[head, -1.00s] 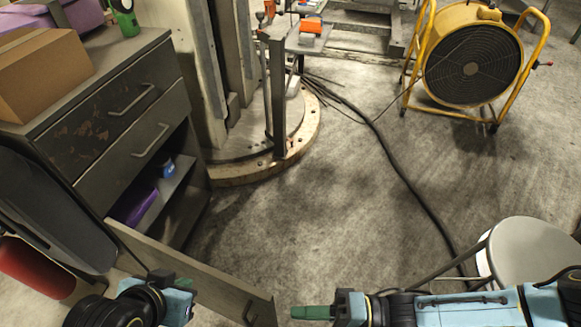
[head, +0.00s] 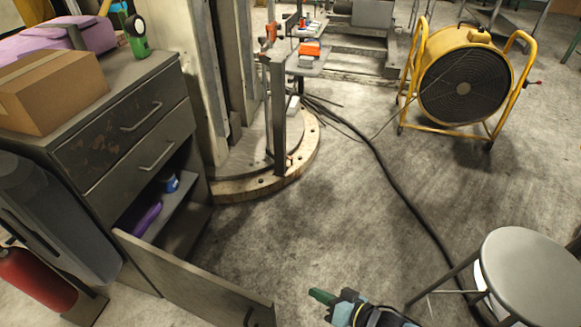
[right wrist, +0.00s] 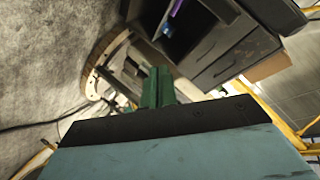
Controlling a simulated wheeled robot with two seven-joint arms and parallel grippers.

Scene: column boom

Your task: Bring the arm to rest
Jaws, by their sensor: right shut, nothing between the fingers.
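My right gripper (head: 322,297) shows at the bottom of the head view, right of centre. Its green fingers are together and empty, over the bare floor right of the open lower door of the cabinet. In the right wrist view the green fingers (right wrist: 157,86) are also closed with nothing between them. Only the gripper and a short part of the right arm show in the head view. My left gripper is not in view.
A dark cabinet (head: 118,150) stands at the left, its lower door (head: 190,285) open. A cardboard box (head: 52,90) sits on top. A round stool (head: 530,275) is at the lower right, a yellow fan (head: 465,88) at the upper right. A cable (head: 395,185) crosses the floor.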

